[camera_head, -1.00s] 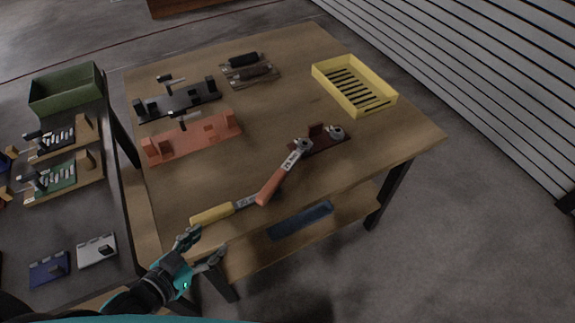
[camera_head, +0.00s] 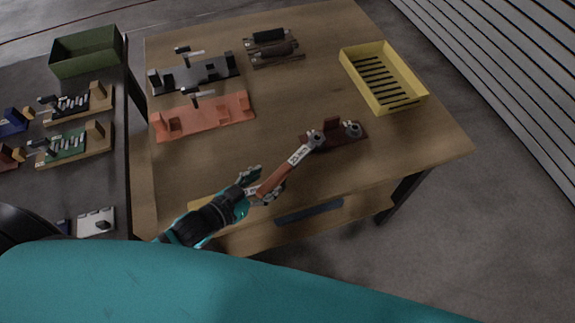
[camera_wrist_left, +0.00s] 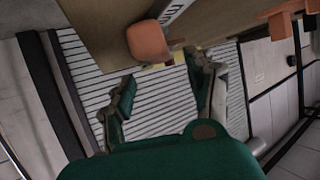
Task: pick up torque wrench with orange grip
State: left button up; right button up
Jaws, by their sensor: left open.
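The torque wrench with the orange grip (camera_head: 282,177) lies on the table, its head on a dark red-brown holder (camera_head: 343,139) and its grip pointing toward the front edge. My left gripper (camera_head: 264,187) is open around or just beside the grip's near end; the head view does not settle which. In the left wrist view the orange grip end (camera_wrist_left: 148,41) shows just beyond and between the spread fingers (camera_wrist_left: 162,92), with nothing held. A second wrench with a yellow grip (camera_head: 199,205) is mostly hidden behind my left arm. My right gripper is out of view.
A yellow slotted tray (camera_head: 420,103) stands at the table's right. An orange fixture (camera_head: 215,114) and a black fixture (camera_head: 205,75) sit at the left, with dark-handled tools (camera_head: 272,50) behind. A green bin (camera_head: 88,60) stands on the side table. The table's middle is clear.

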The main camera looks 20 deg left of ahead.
aim_at(277, 176)
pick_arm(q)
jog(key=shift+x, duration=0.75)
jog(key=shift+w+d+f, duration=0.1)
jog(key=shift+w, duration=0.15)
jog(key=p+x, duration=0.1)
jog(key=x, duration=0.2)
jog(key=shift+w+d+f, duration=0.1)
jog(key=shift+w+f, duration=0.15)
jog(key=shift+w+d+f, duration=0.25)
jog(key=shift+w+f, duration=0.05)
jog(key=shift+w, duration=0.1)
grip_shut()
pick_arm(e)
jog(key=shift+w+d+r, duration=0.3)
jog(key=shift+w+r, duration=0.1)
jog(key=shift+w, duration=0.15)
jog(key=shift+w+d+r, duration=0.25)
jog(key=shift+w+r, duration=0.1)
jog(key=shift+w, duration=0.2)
pick_arm(q)
jog(key=shift+r, duration=0.1)
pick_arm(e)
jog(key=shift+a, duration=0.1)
